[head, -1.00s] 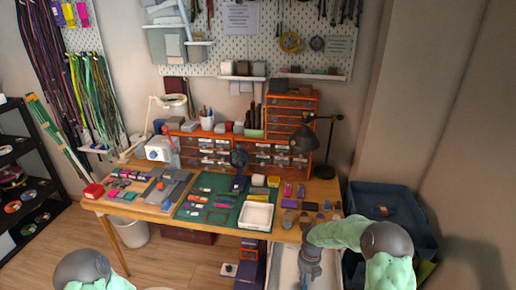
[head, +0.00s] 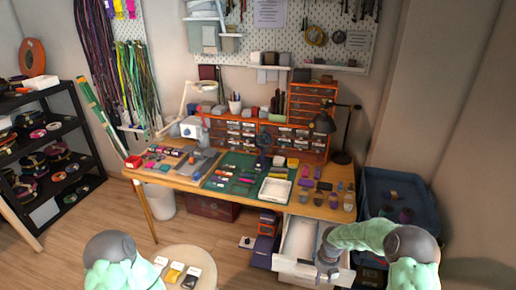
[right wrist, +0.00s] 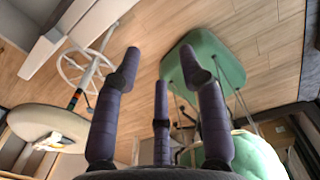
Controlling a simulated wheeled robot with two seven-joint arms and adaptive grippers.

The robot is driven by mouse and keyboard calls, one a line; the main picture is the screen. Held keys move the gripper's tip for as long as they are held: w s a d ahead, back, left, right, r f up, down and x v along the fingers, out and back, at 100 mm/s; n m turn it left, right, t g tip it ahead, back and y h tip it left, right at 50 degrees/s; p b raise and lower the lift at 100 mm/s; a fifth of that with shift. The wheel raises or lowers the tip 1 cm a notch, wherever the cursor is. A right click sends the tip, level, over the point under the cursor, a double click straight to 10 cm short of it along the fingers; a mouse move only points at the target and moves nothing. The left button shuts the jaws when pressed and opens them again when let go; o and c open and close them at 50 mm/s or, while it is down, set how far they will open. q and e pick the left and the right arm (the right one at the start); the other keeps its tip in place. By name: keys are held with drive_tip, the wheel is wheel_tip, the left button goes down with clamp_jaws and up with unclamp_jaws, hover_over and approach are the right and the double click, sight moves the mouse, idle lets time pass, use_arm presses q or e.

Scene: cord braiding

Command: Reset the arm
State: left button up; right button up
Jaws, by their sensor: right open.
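My right arm comes in at the lower right of the head view, with its dark gripper (head: 328,270) hanging down in front of the open white drawer (head: 284,266) below the workbench's right end. The right wrist view shows its purple-grey fingers (right wrist: 163,66) spread open with nothing between them. I cannot tell whether the gripper touches the drawer. Of my left arm, only the shoulder and upper part show at the lower left of the head view; its gripper is out of view.
The wooden workbench (head: 174,179) carries a green mat, a white tray (head: 275,189) and several small items. A round stool (head: 170,256) stands in front. A dark blue bin (head: 400,180) stands right of the bench. The wrist view shows a green seat (right wrist: 203,66) and wood floor.

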drive_tip(key=s+a+f+m+y, duration=0.3)
drive_tip(key=s+a+f+m, duration=0.5)
drive_tip(key=s+a+m, duration=0.65)
drive_tip(key=s+m, duration=1.3)
drive_tip(key=m, duration=0.7)
drive_tip(key=shift+s+f+y, duration=0.15)
drive_tip(key=shift+s+y, duration=0.15)
drive_tip(key=shift+y, duration=0.1)
